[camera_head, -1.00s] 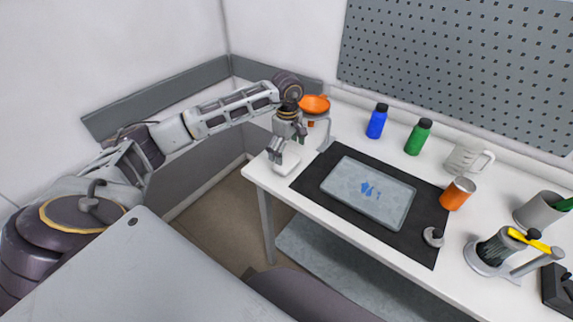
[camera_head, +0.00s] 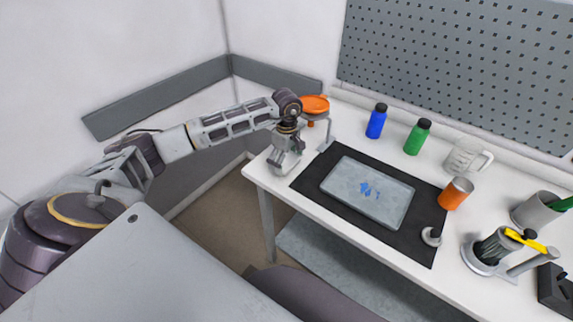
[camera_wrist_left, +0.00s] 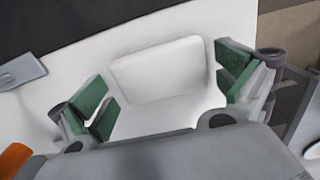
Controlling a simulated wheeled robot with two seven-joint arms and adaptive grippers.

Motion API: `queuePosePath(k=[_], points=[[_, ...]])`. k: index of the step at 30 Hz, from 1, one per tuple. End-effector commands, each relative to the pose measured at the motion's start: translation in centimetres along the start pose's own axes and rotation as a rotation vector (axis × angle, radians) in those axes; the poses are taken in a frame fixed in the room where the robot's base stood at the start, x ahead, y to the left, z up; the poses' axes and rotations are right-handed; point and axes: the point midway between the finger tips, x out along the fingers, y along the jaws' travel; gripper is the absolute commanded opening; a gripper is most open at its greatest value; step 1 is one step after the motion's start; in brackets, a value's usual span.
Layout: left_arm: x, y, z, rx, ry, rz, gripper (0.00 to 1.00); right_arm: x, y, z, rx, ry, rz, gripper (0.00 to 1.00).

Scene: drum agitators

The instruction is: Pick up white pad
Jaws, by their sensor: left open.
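The white pad (camera_wrist_left: 158,70) is a rounded white block lying on the white table. In the left wrist view it sits between the green-lined fingers of my left gripper (camera_wrist_left: 165,88), with a gap on each side. In the head view my left gripper (camera_head: 283,162) points down at the table's left end and hides most of the pad. The gripper is open and holds nothing. My right gripper is not in view.
A black mat (camera_head: 420,240) with a grey tray (camera_head: 340,183) marked in blue lies to the right. An orange dish on a stand (camera_head: 314,104) is close behind my left gripper. Bottles, a mug and an orange cup (camera_head: 455,194) stand further right.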

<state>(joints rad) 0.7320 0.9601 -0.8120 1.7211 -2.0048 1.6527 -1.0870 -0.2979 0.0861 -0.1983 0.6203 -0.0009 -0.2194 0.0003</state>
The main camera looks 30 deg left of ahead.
Motion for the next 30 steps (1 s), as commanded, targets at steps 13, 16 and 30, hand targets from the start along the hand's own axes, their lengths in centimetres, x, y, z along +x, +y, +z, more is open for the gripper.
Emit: queuePosePath(k=[13,16,30], points=[[0.0,0.0,0.0,0.0,0.0,0.0,0.74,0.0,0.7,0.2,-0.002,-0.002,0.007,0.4],[0.0,0.0,0.0,0.0,0.0,0.0,0.74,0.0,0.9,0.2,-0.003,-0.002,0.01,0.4],[-3.7,0.1,-0.1,0.0,0.0,0.003,0.74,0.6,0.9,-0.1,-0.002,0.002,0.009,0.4]])
